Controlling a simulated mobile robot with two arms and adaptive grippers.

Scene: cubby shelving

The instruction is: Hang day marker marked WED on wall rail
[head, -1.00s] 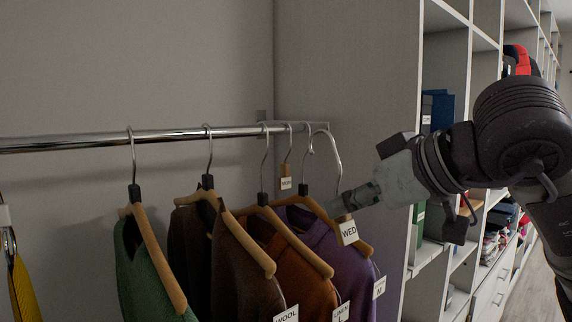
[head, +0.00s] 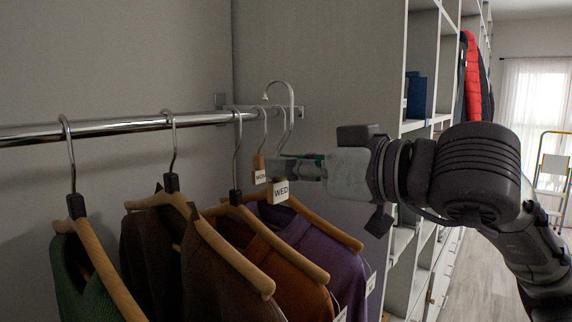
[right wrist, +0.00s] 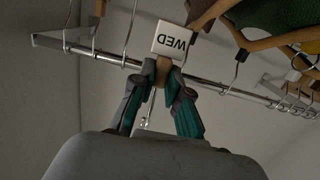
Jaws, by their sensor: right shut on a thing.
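The WED day marker (head: 281,190) has a white tag, a wooden block and a tall metal hook. My right gripper (head: 290,168) is shut on its wooden block, which also shows between the fingers (right wrist: 160,76) in the right wrist view, with the tag upside down there. The hook's curve stands above the right end of the chrome wall rail (head: 110,130); I cannot tell whether it is directly over the bar. A MON marker (head: 260,176) hangs on the rail just left of the WED marker. My left gripper is not in view.
Several garments on wooden hangers fill the rail to the left, including a green one (head: 75,280) and a purple one (head: 325,255) below my gripper. A rail bracket (head: 222,101) is on the wall. Cubby shelving (head: 418,75) stands at the right, with a panel beside the rail end.

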